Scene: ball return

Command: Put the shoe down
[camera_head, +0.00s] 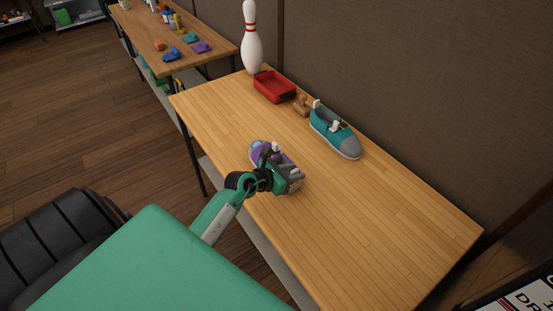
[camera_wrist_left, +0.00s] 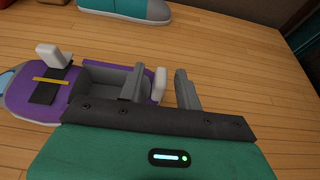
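A purple shoe with a grey-blue toe and white tabs (camera_head: 257,152) is at the near long edge of the wooden table (camera_head: 390,220), toe toward the back left. It also shows in the left wrist view (camera_wrist_left: 30,98). My left gripper (camera_head: 291,175) is at its heel; in the left wrist view my left gripper (camera_wrist_left: 160,92) has its fingers apart, one over the shoe opening and one beyond the heel, a small gap showing beside the white heel tab. The shoe looks level on the tabletop; its underside is hidden. My right gripper is not in view.
A teal shoe (camera_head: 335,136) stands farther back, beside a small wooden object (camera_head: 302,105), a red tray (camera_head: 274,88) and a white bowling pin (camera_head: 251,40). The table's right half is clear. Another table with small items (camera_head: 190,55) is behind left.

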